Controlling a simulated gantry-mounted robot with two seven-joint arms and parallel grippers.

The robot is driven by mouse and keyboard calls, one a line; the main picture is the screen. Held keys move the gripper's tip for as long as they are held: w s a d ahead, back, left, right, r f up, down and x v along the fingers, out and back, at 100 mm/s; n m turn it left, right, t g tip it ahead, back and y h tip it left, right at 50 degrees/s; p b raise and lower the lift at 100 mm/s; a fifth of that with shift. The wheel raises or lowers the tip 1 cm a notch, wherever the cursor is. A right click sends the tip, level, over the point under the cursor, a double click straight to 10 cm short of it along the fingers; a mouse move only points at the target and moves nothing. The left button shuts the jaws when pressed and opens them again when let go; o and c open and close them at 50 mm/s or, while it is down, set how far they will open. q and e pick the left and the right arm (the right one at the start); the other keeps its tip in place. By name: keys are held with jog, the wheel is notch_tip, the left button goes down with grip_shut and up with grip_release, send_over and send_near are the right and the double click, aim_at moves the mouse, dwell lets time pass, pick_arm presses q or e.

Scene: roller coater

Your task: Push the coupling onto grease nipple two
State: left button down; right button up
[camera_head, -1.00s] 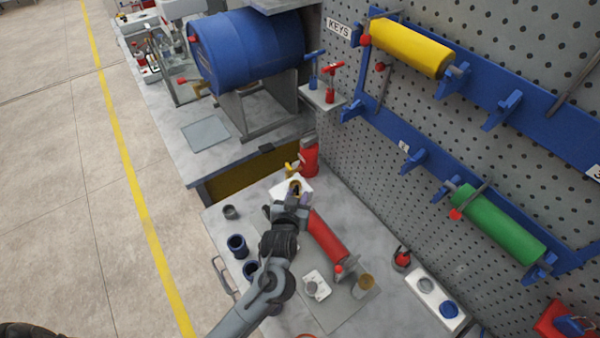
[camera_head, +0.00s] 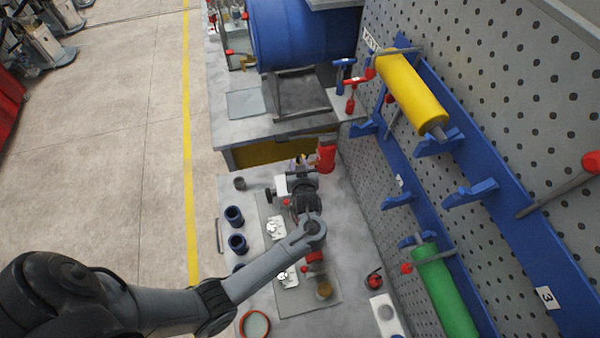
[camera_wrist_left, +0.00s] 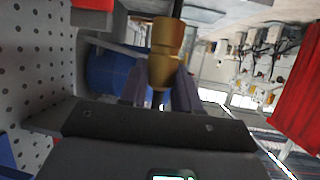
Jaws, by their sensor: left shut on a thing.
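My left gripper (camera_head: 298,172) is over the far end of the near bench, its fingers largely hidden by my wrist. In the left wrist view, its two fingers (camera_wrist_left: 160,92) are shut on a brass coupling (camera_wrist_left: 165,52). A dark hose or rod runs up from the coupling. The coupling cannot be made out clearly in the head view. White bearing blocks (camera_head: 275,228) stand on the grey mat, with another (camera_head: 288,277) nearer. I cannot make out any grease nipple or its number. The red roller (camera_head: 315,258) is mostly hidden under my arm. My right gripper is not in view.
A red container (camera_head: 326,156) stands beyond my gripper. Dark blue cups (camera_head: 234,216) line the bench's left side. The pegboard (camera_head: 500,110) with a yellow roller (camera_head: 411,92) and a green roller (camera_head: 445,292) bounds the right. A blue drum (camera_head: 300,35) is behind.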

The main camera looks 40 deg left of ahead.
pick_arm(q)
jog(key=shift+f, duration=2.5)
jog(key=c, duration=1.1)
grip_release()
jog(key=o, duration=0.4)
jog(key=shift+s+d, duration=0.1)
jog(key=shift+s, duration=0.1)
jog(key=shift+c, duration=0.2)
jog(key=shift+w+r, duration=0.15)
jog(key=shift+w, duration=0.05)
jog(key=shift+b+v, duration=0.4)
jog(key=shift+v, duration=3.35)
